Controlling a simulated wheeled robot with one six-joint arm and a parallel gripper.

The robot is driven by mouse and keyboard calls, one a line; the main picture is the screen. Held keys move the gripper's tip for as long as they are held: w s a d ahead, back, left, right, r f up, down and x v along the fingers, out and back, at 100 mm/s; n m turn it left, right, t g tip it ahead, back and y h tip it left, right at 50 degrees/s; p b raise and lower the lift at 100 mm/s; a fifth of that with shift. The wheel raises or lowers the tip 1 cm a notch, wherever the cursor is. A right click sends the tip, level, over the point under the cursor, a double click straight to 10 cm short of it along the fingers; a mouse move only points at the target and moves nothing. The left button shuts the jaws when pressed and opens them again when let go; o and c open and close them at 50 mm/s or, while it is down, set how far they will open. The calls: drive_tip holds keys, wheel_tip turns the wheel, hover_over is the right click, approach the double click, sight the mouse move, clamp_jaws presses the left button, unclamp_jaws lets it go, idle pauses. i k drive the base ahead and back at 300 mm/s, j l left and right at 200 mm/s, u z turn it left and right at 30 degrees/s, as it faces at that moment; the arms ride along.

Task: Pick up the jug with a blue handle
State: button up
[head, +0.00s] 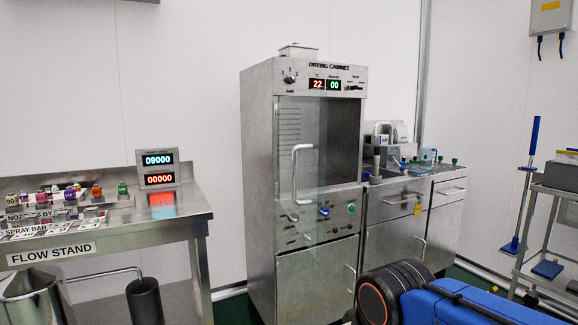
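I cannot make out a jug with a blue handle in the head view. A shiny metal vessel (32,299) stands at the lower left under the flow stand, cut off by the picture's edge; no blue handle shows on it. Small blue items lie on the steel counter (390,184) right of the drying cabinet, too small to tell apart. My gripper is not in view. A black joint and a blue link, which look like my arm, show at the bottom right.
The flow stand (150,216), a steel bench with small coloured parts, is at left. The tall drying cabinet (257,180) stands in the middle with a glass door. A steel trolley (560,187) and a blue-handled pole (534,137) are at right.

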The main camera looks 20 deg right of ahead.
sight(428, 155)
drive_tip(key=z, duration=1.5)
drive_tip(key=i, duration=0.3)
drive_tip(key=j, duration=0.05)
